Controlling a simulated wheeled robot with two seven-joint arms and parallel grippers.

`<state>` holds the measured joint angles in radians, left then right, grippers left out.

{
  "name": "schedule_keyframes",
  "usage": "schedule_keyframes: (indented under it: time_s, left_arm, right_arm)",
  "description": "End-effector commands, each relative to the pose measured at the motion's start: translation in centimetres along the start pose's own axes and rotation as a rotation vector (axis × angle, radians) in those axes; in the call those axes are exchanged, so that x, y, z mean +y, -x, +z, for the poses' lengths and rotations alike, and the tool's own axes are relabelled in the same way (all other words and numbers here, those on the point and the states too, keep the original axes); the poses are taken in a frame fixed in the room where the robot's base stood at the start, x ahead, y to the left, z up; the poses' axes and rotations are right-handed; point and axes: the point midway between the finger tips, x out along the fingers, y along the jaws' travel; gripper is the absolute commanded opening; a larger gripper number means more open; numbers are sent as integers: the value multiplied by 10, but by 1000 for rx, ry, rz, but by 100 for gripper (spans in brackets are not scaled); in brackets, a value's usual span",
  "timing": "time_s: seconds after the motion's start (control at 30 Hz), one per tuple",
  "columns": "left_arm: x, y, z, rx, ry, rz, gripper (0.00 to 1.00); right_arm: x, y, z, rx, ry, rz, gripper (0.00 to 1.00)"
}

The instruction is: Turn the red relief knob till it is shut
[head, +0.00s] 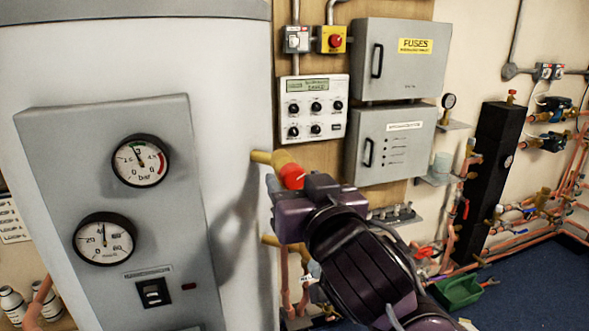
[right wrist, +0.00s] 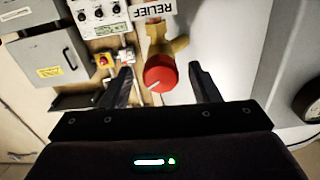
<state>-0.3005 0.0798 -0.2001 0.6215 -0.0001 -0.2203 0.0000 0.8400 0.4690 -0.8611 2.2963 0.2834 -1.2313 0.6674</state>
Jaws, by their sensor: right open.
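The red relief knob (head: 291,176) sits on the end of a brass valve (head: 262,157) that comes out of the side of the white tank. In the right wrist view the red knob (right wrist: 160,74) shows face on with a pale line on it, below a "RELIEF" label (right wrist: 158,9). My right gripper (right wrist: 163,85) is open, with one finger on each side of the knob and a visible gap to each. In the head view my right gripper (head: 283,190) is at the knob and hides its lower part. My left gripper is not in view.
The white tank (head: 230,70) with a grey gauge panel (head: 60,150) stands at the left. Grey fuse boxes (head: 400,85) and a white controller (head: 315,85) hang behind my right gripper. Copper pipes run along the right wall. A green tray (head: 458,291) lies on the blue floor.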

Motion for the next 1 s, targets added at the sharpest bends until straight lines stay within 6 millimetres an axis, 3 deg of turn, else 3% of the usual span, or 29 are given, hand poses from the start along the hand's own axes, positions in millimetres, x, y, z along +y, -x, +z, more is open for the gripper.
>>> schedule_keyframes:
  time_s: [0.13,0.43,0.77,1.0]
  left_arm:
    - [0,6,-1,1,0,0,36]
    - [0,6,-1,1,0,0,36]
    - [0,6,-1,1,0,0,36]
    - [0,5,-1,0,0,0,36]
  right_arm:
    - [0,-13,-1,-1,1,0,56]
    - [0,-15,0,1,0,-1,56]
    - [0,-15,0,0,0,-1,12]
    - [0,-15,1,0,16,0,11]
